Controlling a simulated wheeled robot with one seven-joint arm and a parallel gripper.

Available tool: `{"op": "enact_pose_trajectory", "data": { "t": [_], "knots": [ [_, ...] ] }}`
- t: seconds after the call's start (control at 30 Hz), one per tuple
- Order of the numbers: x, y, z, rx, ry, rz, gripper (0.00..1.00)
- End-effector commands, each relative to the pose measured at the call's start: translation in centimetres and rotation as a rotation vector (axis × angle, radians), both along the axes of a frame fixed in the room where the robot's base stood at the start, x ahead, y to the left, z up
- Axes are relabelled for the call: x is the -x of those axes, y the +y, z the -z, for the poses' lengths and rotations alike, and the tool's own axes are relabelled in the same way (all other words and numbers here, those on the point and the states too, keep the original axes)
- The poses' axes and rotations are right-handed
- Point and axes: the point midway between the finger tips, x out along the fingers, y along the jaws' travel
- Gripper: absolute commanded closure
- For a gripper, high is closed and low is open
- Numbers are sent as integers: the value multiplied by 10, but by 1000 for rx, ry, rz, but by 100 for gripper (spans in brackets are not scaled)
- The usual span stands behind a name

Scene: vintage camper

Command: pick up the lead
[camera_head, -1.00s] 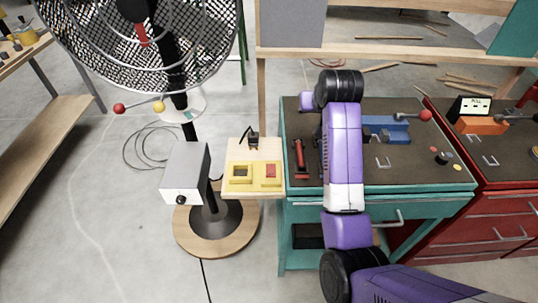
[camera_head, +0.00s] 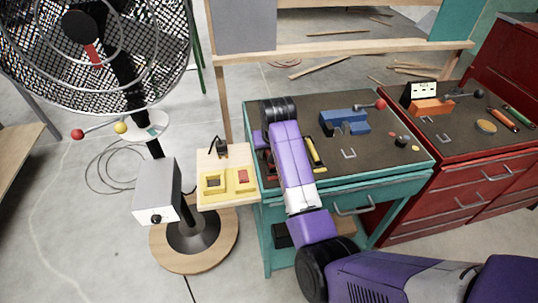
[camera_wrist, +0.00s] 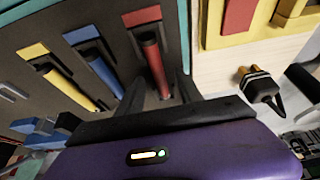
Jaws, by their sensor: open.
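The lead looks to be the short black plug piece with two orange-brown prongs (camera_wrist: 262,88), at the right in the wrist view. In the head view a small black lead (camera_head: 220,147) sits on the pale wooden board (camera_head: 238,160), behind the yellow blocks. My gripper (camera_wrist: 160,88) is open, its dark fingers pointing at the bench either side of a red-handled tool (camera_wrist: 154,62). The lead is outside the fingers, to their right in the wrist view. In the head view my arm hides the gripper.
Yellow blocks (camera_head: 213,184) sit on the board's front. The teal bench (camera_head: 370,165) beside it carries a blue vise (camera_head: 345,122) and hand tools. A large fan (camera_head: 80,50) and a grey box (camera_head: 157,190) stand left. A red cabinet (camera_head: 450,180) stands right.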

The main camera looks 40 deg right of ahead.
Motion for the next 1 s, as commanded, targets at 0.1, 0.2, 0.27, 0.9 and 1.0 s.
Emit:
{"op": "enact_pose_trajectory", "data": {
  "t": [0.1, 0.2, 0.27, 0.9, 1.0],
  "knots": [
    [-2, -1, 6, 0, 0, 1, 57],
    [-2, -2, 6, 0, -1, 1, 57],
    [-2, -2, 6, 0, -1, 1, 57],
    [-2, -2, 5, 1, -1, 0, 100],
    [-2, -2, 1, 1, -2, 1, 100]
  ]
}}
